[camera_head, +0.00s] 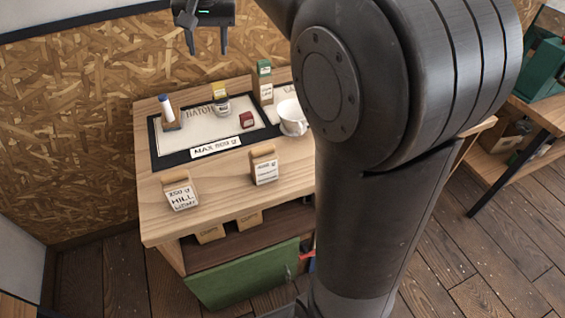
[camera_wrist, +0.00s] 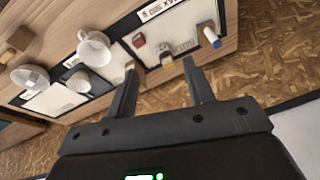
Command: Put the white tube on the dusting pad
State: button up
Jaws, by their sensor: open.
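The white tube (camera_head: 168,113) with a blue end stands upright in a small wooden holder (camera_head: 172,126) at the left of a pale, black-bordered pad (camera_head: 204,133) on the table. The tube also shows in the wrist view (camera_wrist: 211,36). Another pale, black-bordered pad (camera_wrist: 52,101) shows at the left of the wrist view; I cannot tell which pad is the dusting pad. My gripper (camera_head: 207,48) is open and empty, above and behind the table, apart from the tube. Its fingers also show in the wrist view (camera_wrist: 159,66).
On the near pad are a yellow-topped jar (camera_head: 221,104) and a red box (camera_head: 247,119). A green-topped carton (camera_head: 265,82) and white cup (camera_head: 291,117) stand at its right. Paper bags (camera_head: 180,194) (camera_head: 265,166) stand in front. A chipboard wall (camera_head: 80,120) is behind. My arm hides the table's right part.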

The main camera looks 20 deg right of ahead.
jog(key=s+d+f+n, duration=0.1)
jog(key=s+f, duration=0.3)
jog(key=s, duration=0.5)
jog(key=s+d+f+t, duration=0.1)
jog(key=s+f, duration=0.3)
jog(key=s, duration=0.5)
jog(key=s+d+f+n+t, duration=0.1)
jog(key=s+d+f, duration=0.2)
jog(key=s, duration=0.6)
jog(key=shift+d+f+n+h, duration=0.3)
jog(key=shift+f, duration=0.3)
